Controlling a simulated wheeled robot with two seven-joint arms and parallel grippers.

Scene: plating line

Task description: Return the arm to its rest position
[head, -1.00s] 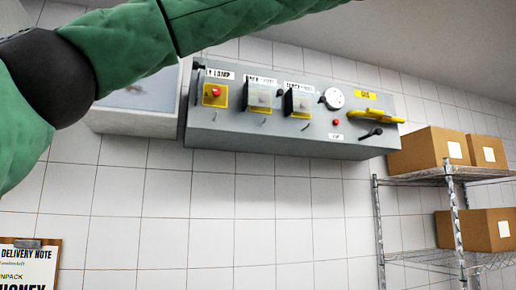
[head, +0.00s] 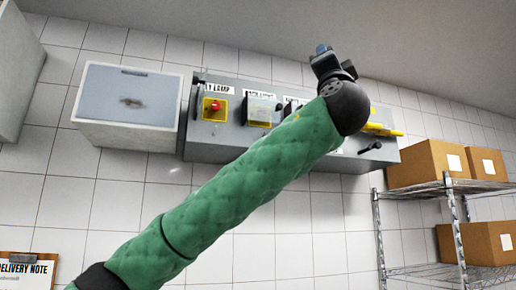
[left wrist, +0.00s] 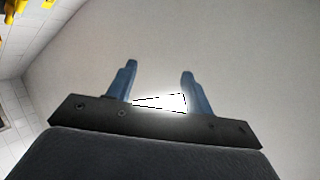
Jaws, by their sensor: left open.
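My left arm, in a green quilted sleeve, crosses the head view from the lower left up to the middle. The arm hides part of the panel's right half. My right gripper is in neither view.
A grey-lidded box (head: 128,97) hangs on the tiled wall left of the panel. The panel carries a red button (head: 215,106) and a yellow handle (head: 382,130). A wire shelf (head: 425,188) with cardboard boxes (head: 424,162) stands at right. A delivery note (head: 27,266) is at lower left.

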